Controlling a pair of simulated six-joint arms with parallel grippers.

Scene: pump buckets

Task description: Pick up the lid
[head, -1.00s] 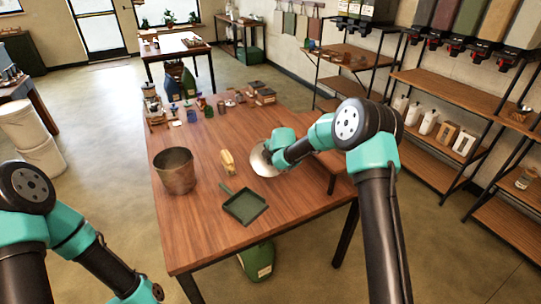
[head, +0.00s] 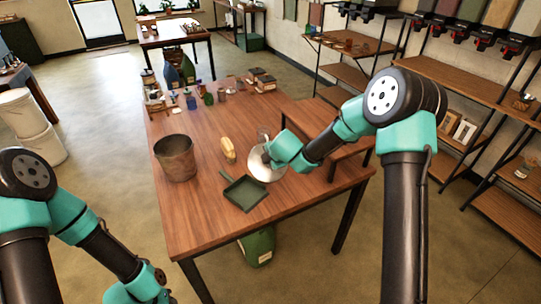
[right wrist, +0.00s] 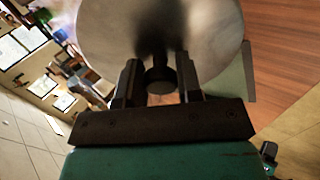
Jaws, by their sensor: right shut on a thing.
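The lid (head: 258,172) is a round, pale metal disc with a dark knob (right wrist: 160,76). In the head view it is over the right part of the wooden table, partly hidden by my right gripper (head: 267,157). In the right wrist view the lid (right wrist: 105,40) fills the top, and the fingers of my right gripper (right wrist: 160,85) are on both sides of the knob, shut on it. The lid looks tilted; I cannot tell whether its edge touches the table. My left arm is at the lower left, with its fingers out of the picture.
A metal bucket (head: 175,160) stands at the table's left. Small bottles and jars crowd the table's far end. The front of the table (head: 200,225) is clear.

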